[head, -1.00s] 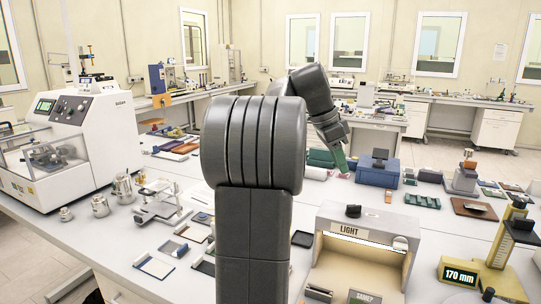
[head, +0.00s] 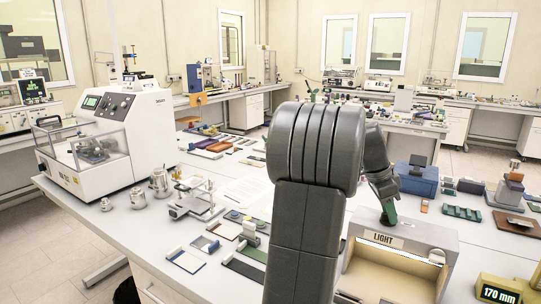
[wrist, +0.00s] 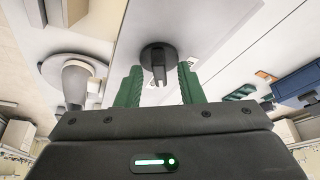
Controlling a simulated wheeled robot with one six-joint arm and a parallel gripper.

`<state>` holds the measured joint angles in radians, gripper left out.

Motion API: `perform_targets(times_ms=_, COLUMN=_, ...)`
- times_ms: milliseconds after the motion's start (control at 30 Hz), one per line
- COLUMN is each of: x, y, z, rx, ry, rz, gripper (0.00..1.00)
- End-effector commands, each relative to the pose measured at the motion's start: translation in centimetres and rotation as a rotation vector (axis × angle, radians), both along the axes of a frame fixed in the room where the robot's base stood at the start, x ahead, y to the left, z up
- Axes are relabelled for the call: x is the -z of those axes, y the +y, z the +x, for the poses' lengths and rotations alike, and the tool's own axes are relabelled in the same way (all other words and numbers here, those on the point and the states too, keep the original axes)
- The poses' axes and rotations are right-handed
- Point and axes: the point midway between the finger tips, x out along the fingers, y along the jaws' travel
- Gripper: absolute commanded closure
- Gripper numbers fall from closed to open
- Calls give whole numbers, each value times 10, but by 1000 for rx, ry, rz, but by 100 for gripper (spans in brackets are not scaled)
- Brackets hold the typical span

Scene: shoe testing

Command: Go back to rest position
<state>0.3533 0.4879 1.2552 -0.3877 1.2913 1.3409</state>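My gripper (head: 388,211) is low over the top of the grey box marked LIGHT (head: 425,235) in the head view. In the wrist view its two green fingers (wrist: 158,88) stand apart with a clear gap, and I see nothing held. My arm hides part of the table in the head view.
A blue box (head: 418,182) stands behind the light box. A white machine (head: 115,140), metal pots (head: 159,182) and a small metal stand (head: 193,196) are at left. A yellow 170 mm gauge (head: 497,292) is at lower right. Small samples crowd the table.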

Motion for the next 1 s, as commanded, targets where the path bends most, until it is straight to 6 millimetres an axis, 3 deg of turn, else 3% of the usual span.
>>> perform_targets(times_ms=467, x=-10, y=4, z=1, rx=4, ry=-3, rz=-1, gripper=65)
perform_targets(times_ms=1000, x=-104, y=43, z=3, rx=4, ry=-5, rz=-2, gripper=65)
